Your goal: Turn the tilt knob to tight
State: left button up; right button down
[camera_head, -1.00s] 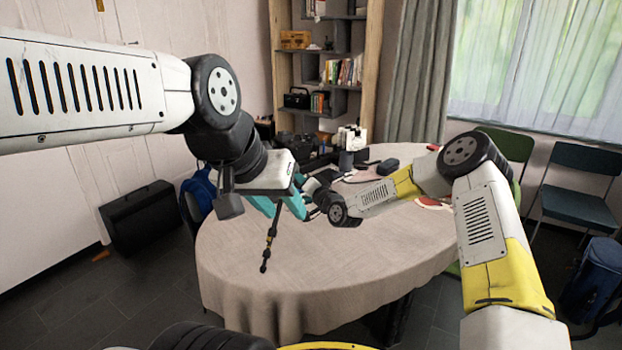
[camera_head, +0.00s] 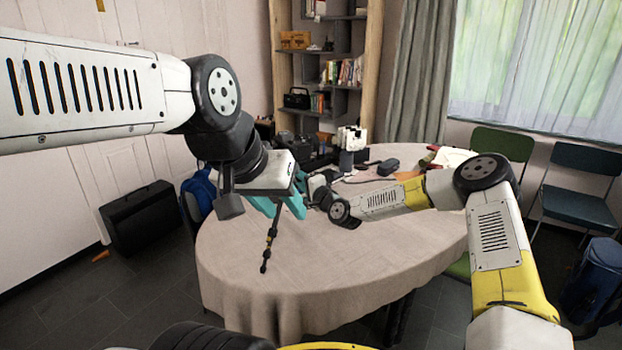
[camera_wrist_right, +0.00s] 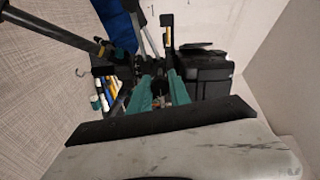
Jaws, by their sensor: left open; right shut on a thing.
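The tripod shows in the head view as a dark leg (camera_head: 269,245) under my left gripper; its head is mostly hidden behind the grippers. In the right wrist view a black tripod tube (camera_wrist_right: 50,28) runs in from the upper left to dark joints. My right gripper (camera_wrist_right: 163,93) has its teal fingers closed around a small dark part, the tilt knob (camera_wrist_right: 160,88), mostly covered by the fingers. Its pointer or marking cannot be read. My left gripper (camera_head: 279,207) is open, its teal fingers apart beside the tripod, in front of my right gripper.
The round table (camera_head: 320,265) has a beige cloth, with its near part clear. Chairs (camera_head: 578,190) stand at the right, and a black case (camera_head: 138,215) is on the floor at left.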

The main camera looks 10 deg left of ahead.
dwell(0.3)
jog(key=c, duration=1.2)
grip_release()
